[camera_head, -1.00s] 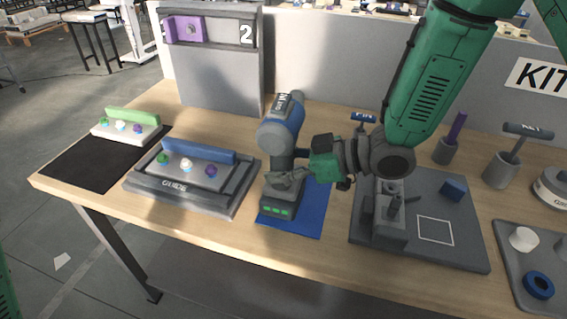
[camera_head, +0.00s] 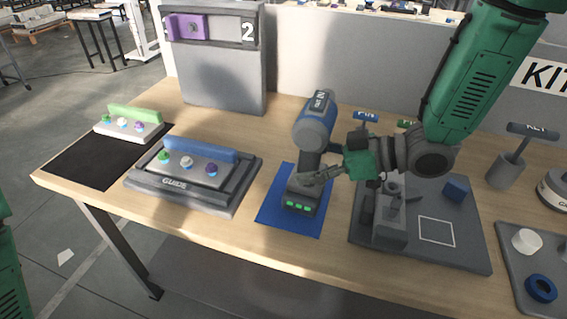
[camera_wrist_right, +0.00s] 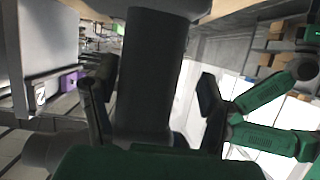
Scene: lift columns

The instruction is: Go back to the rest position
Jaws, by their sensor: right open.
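The power drill (camera_head: 313,133), grey with a blue band and green lights on its base, stands roughly upright over the blue mat (camera_head: 270,209), near its right side. My right gripper (camera_head: 322,176) is at the drill's handle, coming in from the right. In the right wrist view the dark handle (camera_wrist_right: 148,75) stands between the two fingers of my right gripper (camera_wrist_right: 150,105), which are spread with gaps beside it. I cannot tell whether a finger touches it. Only a green part of my left arm shows at the left edge; its gripper is out of view.
Right of the drill is a grey board (camera_head: 462,255) with a fixture and blue block (camera_head: 456,189). Left is the GUIDE tray (camera_head: 185,197); farther left, a black mat (camera_head: 85,165). A tray (camera_head: 510,275) with a blue ring (camera_head: 541,288) is at right. A panel (camera_head: 215,75) stands behind.

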